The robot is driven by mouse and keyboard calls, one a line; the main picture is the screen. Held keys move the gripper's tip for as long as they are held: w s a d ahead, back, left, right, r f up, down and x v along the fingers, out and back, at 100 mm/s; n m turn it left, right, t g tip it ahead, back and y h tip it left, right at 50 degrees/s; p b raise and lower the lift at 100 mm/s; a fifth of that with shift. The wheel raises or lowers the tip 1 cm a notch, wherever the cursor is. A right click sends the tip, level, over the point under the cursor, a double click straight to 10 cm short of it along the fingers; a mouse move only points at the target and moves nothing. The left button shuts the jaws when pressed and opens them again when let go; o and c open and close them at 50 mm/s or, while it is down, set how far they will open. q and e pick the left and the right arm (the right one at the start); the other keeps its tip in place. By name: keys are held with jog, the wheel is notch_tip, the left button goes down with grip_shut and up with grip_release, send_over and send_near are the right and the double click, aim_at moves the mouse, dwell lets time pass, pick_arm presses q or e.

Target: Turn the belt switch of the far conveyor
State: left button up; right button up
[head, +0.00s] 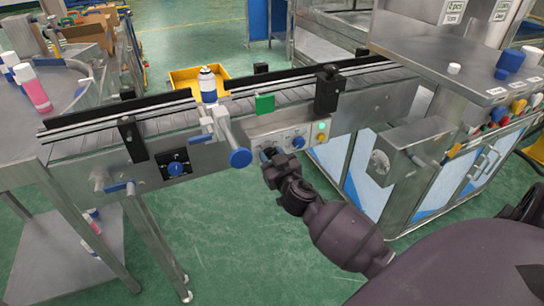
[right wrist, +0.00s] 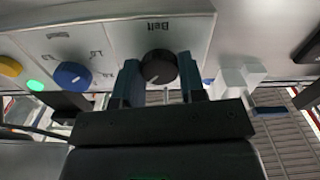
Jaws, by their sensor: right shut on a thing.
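The belt switch (right wrist: 158,66) is a round black knob under the label "Belt" on a light control panel, seen upside down in the right wrist view. A small light mark shows on its lower edge. In the head view the panel (head: 262,136) is on the near side of the conveyor (head: 222,112), and my gripper hides the switch. My right gripper (head: 268,154) reaches the panel's left part. In the right wrist view its two blue-grey fingers (right wrist: 160,88) stand on either side of the knob, shut on it. My left gripper is not in view.
Beside the switch are a blue knob (right wrist: 73,76), a green light (right wrist: 36,85) and a yellow button (right wrist: 10,67). A blue-ended handle (head: 240,158) sticks out left of my gripper. A white can (head: 207,86) stands on the belt. A steel machine table (head: 460,60) is at right.

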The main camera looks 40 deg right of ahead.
jog(key=n, duration=0.3)
jog(key=shift+r, duration=0.1)
jog(key=n+p, duration=0.1)
jog(key=n, duration=0.3)
jog(key=shift+n, duration=0.9)
jog(key=n+p, duration=0.1)
jog(key=n, duration=0.3)
jog(key=shift+n, duration=0.3)
jog(key=n, duration=0.4)
jog(key=shift+n+p, duration=0.35)
jog(key=shift+n, duration=0.35)
jog(key=o, duration=0.9)
